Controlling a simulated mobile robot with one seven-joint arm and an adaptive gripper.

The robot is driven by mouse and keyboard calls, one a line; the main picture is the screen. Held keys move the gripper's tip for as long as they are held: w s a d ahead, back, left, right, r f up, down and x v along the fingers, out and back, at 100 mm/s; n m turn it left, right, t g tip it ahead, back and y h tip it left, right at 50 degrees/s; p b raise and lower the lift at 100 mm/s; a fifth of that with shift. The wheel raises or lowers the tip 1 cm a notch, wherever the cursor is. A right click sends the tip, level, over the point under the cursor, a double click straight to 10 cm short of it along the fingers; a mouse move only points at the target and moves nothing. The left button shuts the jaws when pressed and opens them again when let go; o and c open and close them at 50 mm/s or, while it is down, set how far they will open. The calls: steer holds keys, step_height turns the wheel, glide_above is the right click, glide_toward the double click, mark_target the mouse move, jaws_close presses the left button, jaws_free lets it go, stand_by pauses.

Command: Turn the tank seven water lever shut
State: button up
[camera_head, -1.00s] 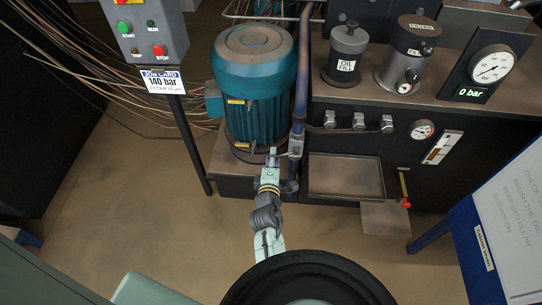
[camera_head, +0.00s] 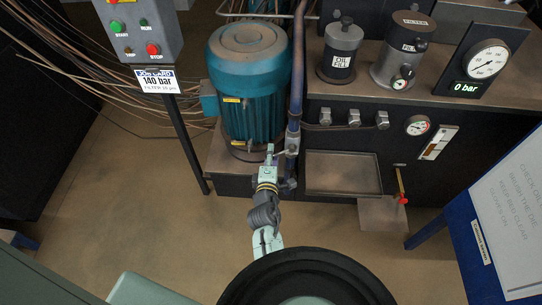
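A small brass-coloured lever with a red end (camera_head: 402,190) hangs down on the lower front of the dark tank cabinet (camera_head: 395,150), above a small plate on the floor. I cannot read a tank number or a water label on it. A grey valve fitting (camera_head: 292,146) sits on the blue vertical pipe beside the teal motor. My gripper (camera_head: 268,150) is close in front of this pipe fitting, well to the left of the red-ended lever. Its fingers are too small to tell open from shut, or whether they touch the fitting.
A teal motor (camera_head: 248,90) stands behind my gripper. A shallow tray (camera_head: 343,190) juts from the cabinet between gripper and red-ended lever. A blue-legged sign board (camera_head: 510,220) is at right, a control box (camera_head: 140,35) at left. The gauge display (camera_head: 466,87) reads 0 bar.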

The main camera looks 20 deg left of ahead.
steer(key=shift+a, duration=0.1)
step_height(320, 180, up, 10)
steer(key=shift+r, duration=0.1)
stand_by(0.4)
steer(key=shift+s, duration=0.1)
